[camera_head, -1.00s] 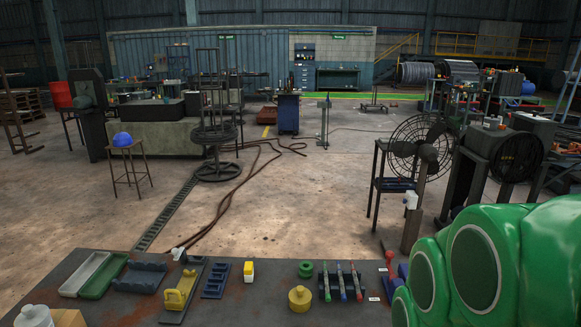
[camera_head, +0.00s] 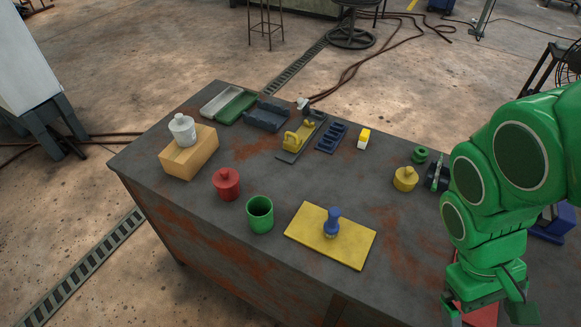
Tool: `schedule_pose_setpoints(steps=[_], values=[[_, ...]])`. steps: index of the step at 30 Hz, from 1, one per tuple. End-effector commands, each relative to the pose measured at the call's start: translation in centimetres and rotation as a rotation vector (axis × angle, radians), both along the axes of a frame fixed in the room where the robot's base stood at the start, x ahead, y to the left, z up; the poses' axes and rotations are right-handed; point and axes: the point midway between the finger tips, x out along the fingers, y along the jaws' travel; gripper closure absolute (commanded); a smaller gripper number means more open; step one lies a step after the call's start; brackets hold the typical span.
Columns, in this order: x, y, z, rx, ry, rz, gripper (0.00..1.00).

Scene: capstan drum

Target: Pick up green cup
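The green cup (camera_head: 260,214) stands upright and open-topped near the front edge of the dark, rust-stained table (camera_head: 205,135). Nothing touches it. My gripper (camera_head: 487,300) is at the bottom right, at the end of my green arm, well to the right of the cup and apart from it. Its lower part is cut off by the bottom edge, so I cannot tell whether its fingers are open or shut. A red surface shows behind or between its parts; I cannot tell what it is.
A yellow pot (camera_head: 405,179) is farther right.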

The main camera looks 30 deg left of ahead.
Motion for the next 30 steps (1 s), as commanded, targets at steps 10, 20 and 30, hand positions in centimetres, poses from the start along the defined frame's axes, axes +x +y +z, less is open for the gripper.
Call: schedule_pose_setpoints(steps=[10,20,30], values=[[4.3,1.7,-1.2,-0.168,0.065,0.392,0.01],[8.8,5.9,-2.4,-0.327,0.093,0.766,0.01],[12.3,13.3,-4.0,-0.487,0.09,1.152,0.01]])
